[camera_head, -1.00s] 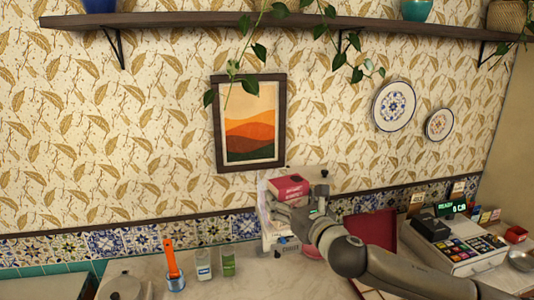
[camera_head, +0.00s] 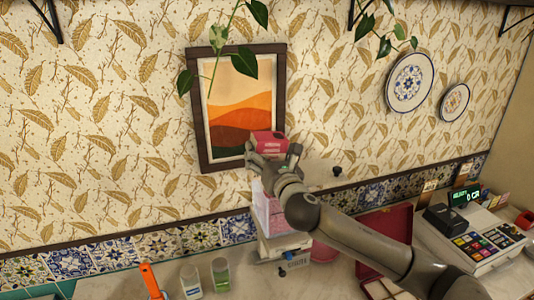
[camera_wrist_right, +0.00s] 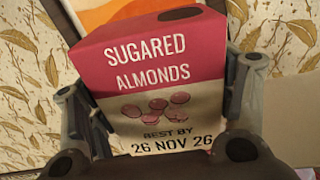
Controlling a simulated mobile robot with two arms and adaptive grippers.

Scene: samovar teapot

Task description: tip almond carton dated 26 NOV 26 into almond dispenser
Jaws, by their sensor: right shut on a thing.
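The almond carton (camera_head: 268,145) is red and white. In the right wrist view the carton (camera_wrist_right: 155,75) reads "SUGARED ALMONDS" and "BEST BY 26 NOV 26", with a dark round spot on its top. My right gripper (camera_head: 277,152) is shut on it, with one finger on each side in the wrist view (camera_wrist_right: 160,112). The carton looks slightly tilted and is held above the dispenser. The dispenser (camera_head: 267,212) has a clear hopper with pink contents on a pale base (camera_head: 285,248). My wrist and arm hide part of it. My left gripper is out of view.
A framed picture (camera_head: 243,102) hangs on the wall close behind the carton. A red box (camera_head: 385,222) and a cash register (camera_head: 482,243) stand to the right. Two small jars (camera_head: 190,279) and an orange-handled tool (camera_head: 150,281) stand at the left front.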

